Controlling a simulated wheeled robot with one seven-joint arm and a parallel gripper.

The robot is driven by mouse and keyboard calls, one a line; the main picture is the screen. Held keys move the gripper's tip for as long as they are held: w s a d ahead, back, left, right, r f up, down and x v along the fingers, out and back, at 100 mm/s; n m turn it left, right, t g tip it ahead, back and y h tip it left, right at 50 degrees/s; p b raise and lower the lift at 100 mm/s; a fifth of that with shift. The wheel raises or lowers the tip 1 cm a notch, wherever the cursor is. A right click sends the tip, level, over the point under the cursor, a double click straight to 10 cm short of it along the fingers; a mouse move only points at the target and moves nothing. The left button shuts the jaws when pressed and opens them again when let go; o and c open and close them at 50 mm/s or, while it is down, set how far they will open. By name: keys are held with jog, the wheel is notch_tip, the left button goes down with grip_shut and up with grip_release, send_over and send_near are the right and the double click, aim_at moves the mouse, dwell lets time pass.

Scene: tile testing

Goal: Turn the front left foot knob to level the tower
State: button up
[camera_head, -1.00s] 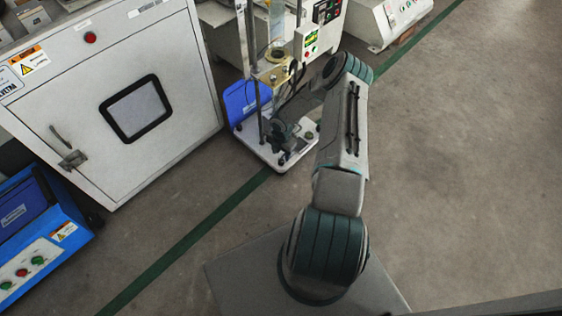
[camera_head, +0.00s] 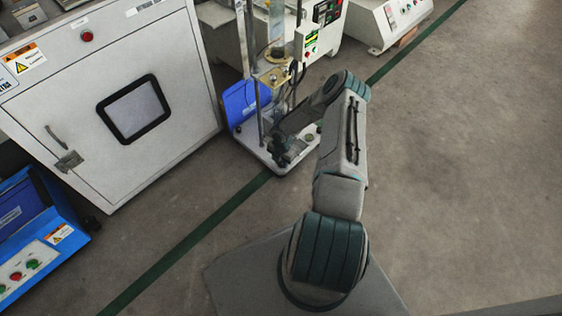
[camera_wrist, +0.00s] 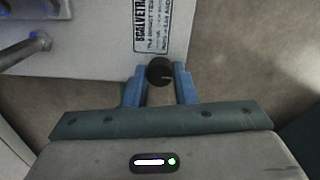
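The tower (camera_head: 262,60) stands on a white base plate (camera_head: 262,152) on the floor. In the wrist view the plate (camera_wrist: 100,55) carries a printed label, and a round black foot knob (camera_wrist: 159,71) sits at its edge. My gripper (camera_wrist: 160,72) has its two blue fingers apart, one on each side of this knob near the tips. I cannot tell whether they touch it. In the head view my gripper (camera_head: 285,153) is low at the plate's front left corner and hides the knob there.
A white cabinet (camera_head: 170,105) stands close on the left, with a blue unit (camera_head: 30,215) nearer me. A blue panel (camera_head: 240,100) is beside the tower. More machines (camera_head: 385,20) stand behind. The floor to the right is clear.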

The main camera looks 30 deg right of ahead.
jog(key=shift+m, duration=0.3)
jog(key=m+b, duration=0.1)
jog(key=m, duration=0.5)
jog(key=m+b, duration=0.1)
jog(key=m, duration=0.2)
jog(key=shift+m, duration=2)
jog(key=o, duration=1)
